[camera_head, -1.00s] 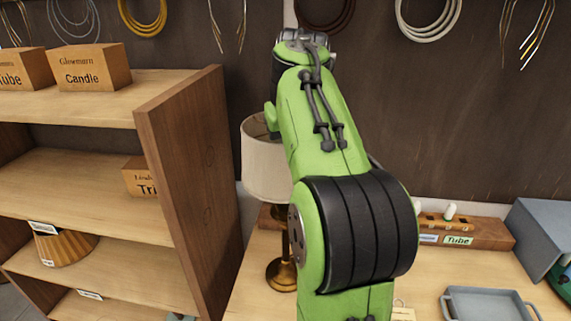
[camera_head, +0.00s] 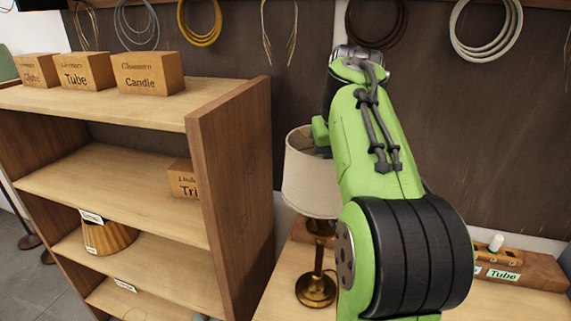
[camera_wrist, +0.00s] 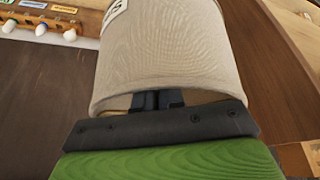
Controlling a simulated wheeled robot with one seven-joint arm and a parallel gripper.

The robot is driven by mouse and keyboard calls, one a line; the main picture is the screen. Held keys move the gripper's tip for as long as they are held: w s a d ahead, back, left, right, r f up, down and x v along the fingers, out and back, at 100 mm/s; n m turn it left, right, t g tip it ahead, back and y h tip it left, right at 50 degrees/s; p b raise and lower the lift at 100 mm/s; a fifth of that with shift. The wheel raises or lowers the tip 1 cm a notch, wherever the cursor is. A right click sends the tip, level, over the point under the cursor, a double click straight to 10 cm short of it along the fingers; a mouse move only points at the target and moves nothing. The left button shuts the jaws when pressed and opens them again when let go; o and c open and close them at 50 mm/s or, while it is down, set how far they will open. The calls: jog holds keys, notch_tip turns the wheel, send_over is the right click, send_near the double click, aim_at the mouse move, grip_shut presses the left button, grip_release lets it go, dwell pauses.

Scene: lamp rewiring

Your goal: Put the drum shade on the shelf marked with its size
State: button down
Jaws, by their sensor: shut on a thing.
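The drum shade (camera_head: 309,180) is beige cloth with an open top. In the head view it is just right of the shelf unit, above a brass lamp stand (camera_head: 316,288); I cannot tell whether it rests on the stand. In the wrist view the shade (camera_wrist: 165,45) fills the middle and bears a white tag (camera_wrist: 115,12), only partly in view. My gripper (camera_wrist: 157,101) is shut on its rim; my arm hides the gripper in the head view.
A tan pleated shade (camera_head: 110,239) stands on a lower shelf. Boxes marked Tube (camera_head: 82,73) and Candle (camera_head: 148,74) stand on top; another box (camera_head: 183,181) is inside. The tall side panel (camera_head: 232,170) lies between drum shade and shelves. A bulb rack (camera_head: 525,268) is at right.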

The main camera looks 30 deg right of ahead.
jog(key=shift+r, duration=3.5)
